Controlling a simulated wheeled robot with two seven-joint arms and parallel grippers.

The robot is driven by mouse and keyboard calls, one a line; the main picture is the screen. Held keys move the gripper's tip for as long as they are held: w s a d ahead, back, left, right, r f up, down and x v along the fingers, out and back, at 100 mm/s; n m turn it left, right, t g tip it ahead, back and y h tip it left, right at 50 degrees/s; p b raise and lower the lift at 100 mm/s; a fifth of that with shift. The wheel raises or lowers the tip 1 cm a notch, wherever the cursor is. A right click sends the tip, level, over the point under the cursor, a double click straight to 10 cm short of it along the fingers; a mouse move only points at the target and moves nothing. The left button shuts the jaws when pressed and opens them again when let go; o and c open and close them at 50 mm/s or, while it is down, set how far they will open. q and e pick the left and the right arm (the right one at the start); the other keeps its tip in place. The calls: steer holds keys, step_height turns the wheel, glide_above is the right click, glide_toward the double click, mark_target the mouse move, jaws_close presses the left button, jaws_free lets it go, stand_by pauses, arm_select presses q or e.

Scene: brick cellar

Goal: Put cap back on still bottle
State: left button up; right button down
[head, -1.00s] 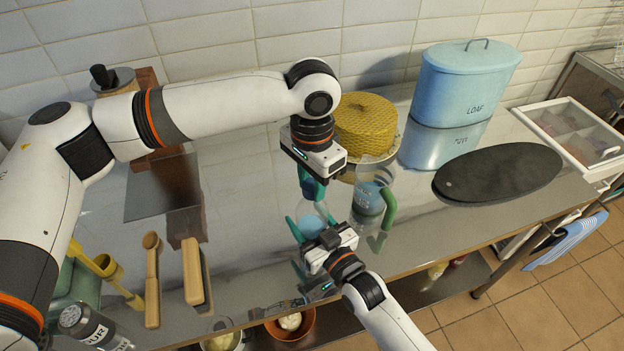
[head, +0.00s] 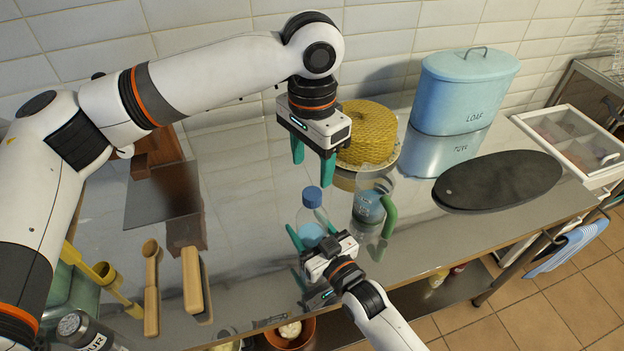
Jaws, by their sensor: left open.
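A clear jug with a green handle (head: 389,217) stands close right of the bottle. Behind are a yellow woven dome (head: 366,132) and a blue loaf bin (head: 465,92). A dark oval board (head: 498,177) lies right. Wooden utensils (head: 151,290) lie front left.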

arm_select(q)
step_height(320, 180, up, 5)
steer(key=shift+f, duration=0.1)
arm_select(e)
steer(key=shift+c, duration=1.9)
jaws_free()
steer(key=b+v, duration=0.2)
steer(key=v, duration=0.9)
steer(key=shift+f, duration=0.15)
arm_select(q)
step_height(320, 180, down, 2)
arm_select(e)
steer(key=shift+s+d, duration=0.3)
steer(key=shift+s, duration=0.15)
arm_select(q)
steer(key=shift+s, duration=0.1)
